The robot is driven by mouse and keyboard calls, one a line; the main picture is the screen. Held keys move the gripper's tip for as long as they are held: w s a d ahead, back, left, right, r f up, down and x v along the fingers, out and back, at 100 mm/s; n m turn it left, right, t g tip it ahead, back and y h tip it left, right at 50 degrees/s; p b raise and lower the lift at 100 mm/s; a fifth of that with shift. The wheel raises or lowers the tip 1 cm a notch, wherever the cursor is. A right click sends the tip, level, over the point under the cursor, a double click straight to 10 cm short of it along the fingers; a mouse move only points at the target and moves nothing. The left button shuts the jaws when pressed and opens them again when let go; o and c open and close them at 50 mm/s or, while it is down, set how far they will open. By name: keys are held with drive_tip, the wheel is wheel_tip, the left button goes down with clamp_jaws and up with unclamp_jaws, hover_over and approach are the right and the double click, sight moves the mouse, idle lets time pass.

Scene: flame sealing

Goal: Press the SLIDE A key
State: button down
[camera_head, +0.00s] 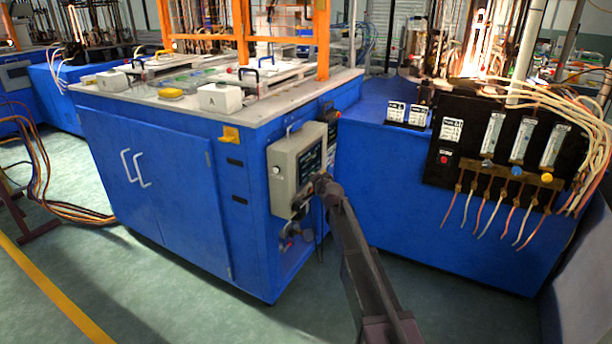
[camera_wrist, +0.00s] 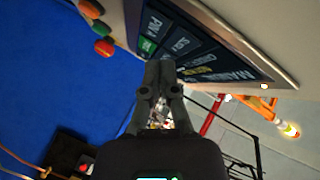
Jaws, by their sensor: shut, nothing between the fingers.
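The control panel (camera_head: 283,172) is a pale box on the blue cabinet's side, with a dark screen facing right. In the wrist view its dark screen (camera_wrist: 222,52) runs diagonally, with rows of tilted labels and a small green key (camera_wrist: 147,46). The labels are too small and tilted for me to tell surely which key is SLIDE A. My gripper (camera_wrist: 160,64) is shut and empty, its fingertips close to the screen's lower end near the green key. Contact cannot be told. In the head view my gripper (camera_head: 322,184) covers part of the screen.
Coloured round buttons (camera_wrist: 103,29) sit beside the panel in the wrist view. The blue cabinet (camera_head: 165,190) stands left, with white box A (camera_head: 220,98) on top. A black board with flow tubes (camera_head: 492,135) and hoses stands right. A bright flame (camera_head: 476,45) glows behind.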

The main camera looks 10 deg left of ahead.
drive_tip(key=shift+s+d, duration=0.25)
drive_tip(key=shift+d, duration=0.5)
drive_tip(key=shift+s+d, duration=0.3)
drive_tip(key=shift+d, duration=0.45)
drive_tip(key=shift+s+d, duration=0.25)
drive_tip(key=shift+d, duration=0.5)
drive_tip(key=s+d+f+n+g+h, duration=0.2)
drive_tip(key=s+d+f+g, duration=0.3)
drive_tip(key=s+d, duration=0.65)
drive_tip(key=s+d+f+n+g+h, duration=0.2)
drive_tip(key=s+d+f+g+h, duration=0.25)
drive_tip(key=s, duration=1.15)
drive_tip(key=s+d+f+n+g, duration=0.2)
drive_tip(key=s+d+f+g, duration=0.3)
drive_tip(key=s+d, duration=0.7)
wheel_tip(320, 180, up, 31)
drive_tip(key=a+p, duration=0.2)
drive_tip(key=p, duration=2.9)
drive_tip(key=shift+s+t, duration=0.35)
drive_tip(key=shift+s, duration=0.1)
